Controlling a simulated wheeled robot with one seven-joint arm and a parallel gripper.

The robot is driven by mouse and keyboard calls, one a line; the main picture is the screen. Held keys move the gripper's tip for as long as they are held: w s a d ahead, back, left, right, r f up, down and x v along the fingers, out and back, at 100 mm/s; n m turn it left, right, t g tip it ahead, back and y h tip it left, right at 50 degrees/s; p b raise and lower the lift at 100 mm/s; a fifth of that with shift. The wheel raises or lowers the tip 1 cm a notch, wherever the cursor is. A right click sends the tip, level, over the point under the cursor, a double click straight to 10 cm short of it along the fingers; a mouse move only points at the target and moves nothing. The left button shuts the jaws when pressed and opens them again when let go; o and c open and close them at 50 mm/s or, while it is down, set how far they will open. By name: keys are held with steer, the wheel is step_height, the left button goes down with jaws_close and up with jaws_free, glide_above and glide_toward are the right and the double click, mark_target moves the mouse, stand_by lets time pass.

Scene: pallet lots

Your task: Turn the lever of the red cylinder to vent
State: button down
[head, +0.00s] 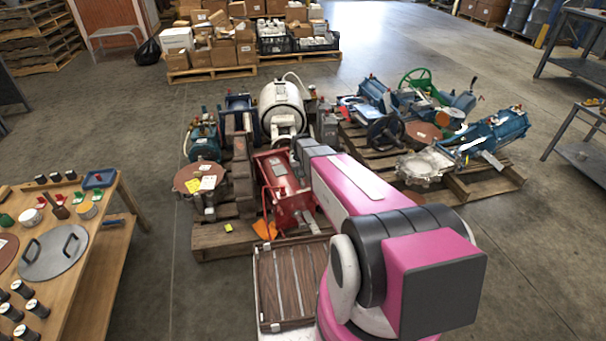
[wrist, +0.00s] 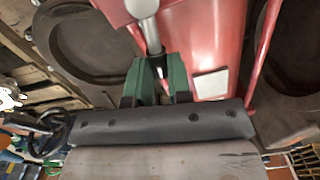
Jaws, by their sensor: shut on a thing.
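The red cylinder (head: 274,171) lies on the near left pallet among other equipment. In the wrist view its red body (wrist: 215,45) fills the upper middle, with a pale label on it. A grey metal lever (wrist: 151,32) comes down from the top in front of the body. My gripper (wrist: 162,72), with green fingers, is shut on the lower end of this lever. In the head view my pink arm hides the gripper and part of the cylinder. I cannot read any vent marking.
A wooden pallet (head: 215,240) carries the equipment, including a white tank (head: 282,104) behind the cylinder. Another loaded pallet (head: 480,185) stands to the right. A wooden table (head: 100,255) with small parts is at the left. Concrete floor (head: 520,265) is clear at the right front.

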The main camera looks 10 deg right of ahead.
steer(key=shift+a+n, duration=0.5)
steer(key=shift+n, duration=0.5)
steer(key=c, duration=1.1)
jaws_free()
steer(key=shift+o, duration=0.2)
step_height(320, 180, up, 11)
steer(key=shift+d+f, duration=0.1)
